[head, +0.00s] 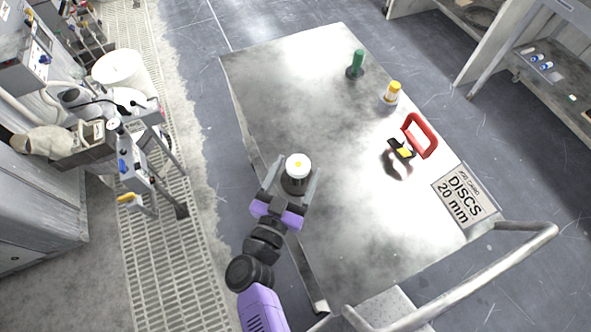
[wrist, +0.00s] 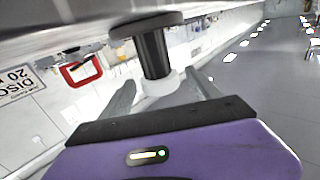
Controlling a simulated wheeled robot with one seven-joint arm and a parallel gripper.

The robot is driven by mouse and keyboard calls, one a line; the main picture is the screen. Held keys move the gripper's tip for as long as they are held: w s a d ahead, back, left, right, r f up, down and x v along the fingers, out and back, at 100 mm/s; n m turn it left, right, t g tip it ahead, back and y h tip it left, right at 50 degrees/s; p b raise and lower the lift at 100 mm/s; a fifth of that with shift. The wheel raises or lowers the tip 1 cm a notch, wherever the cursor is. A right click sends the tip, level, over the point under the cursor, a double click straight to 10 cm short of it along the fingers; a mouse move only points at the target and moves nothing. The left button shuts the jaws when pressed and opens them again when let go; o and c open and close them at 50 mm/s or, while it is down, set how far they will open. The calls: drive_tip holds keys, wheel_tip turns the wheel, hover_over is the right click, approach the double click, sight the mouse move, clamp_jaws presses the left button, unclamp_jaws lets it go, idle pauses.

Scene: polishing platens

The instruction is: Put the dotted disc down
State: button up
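The dotted disc piece has a white top with a yellow dot (head: 298,164) over a dark stem. In the wrist view, where the table appears at the top, its black stem (wrist: 154,55) joins a wide grey base against the table surface. It looks upright near the table's left edge in the head view. My purple gripper (head: 290,184) reaches in from the side with one finger on each side of the piece. In the wrist view my gripper (wrist: 160,80) shows small gaps between the fingers and the white part, so it looks open around it.
The metal table (head: 290,80) is mostly bare in the middle. A green piece (head: 357,62), a yellow-topped white piece (head: 391,94) and a red handle (head: 424,135) stand along its right side. A "DISCS 20 mm" sign (head: 464,197) and a metal rail (head: 480,255) are at the near right.

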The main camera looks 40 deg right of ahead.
drive_tip(key=shift+r, duration=0.2)
drive_tip(key=shift+s+a+f, duration=0.1)
drive_tip(key=shift+s+a, duration=0.05)
drive_tip(key=shift+a, duration=0.15)
drive_tip(key=b+v, duration=0.2)
drive_tip(key=v, duration=0.9)
drive_tip(key=shift+b, duration=0.3)
drive_tip(key=shift+s+a, duration=0.1)
drive_tip(key=shift+s, duration=0.05)
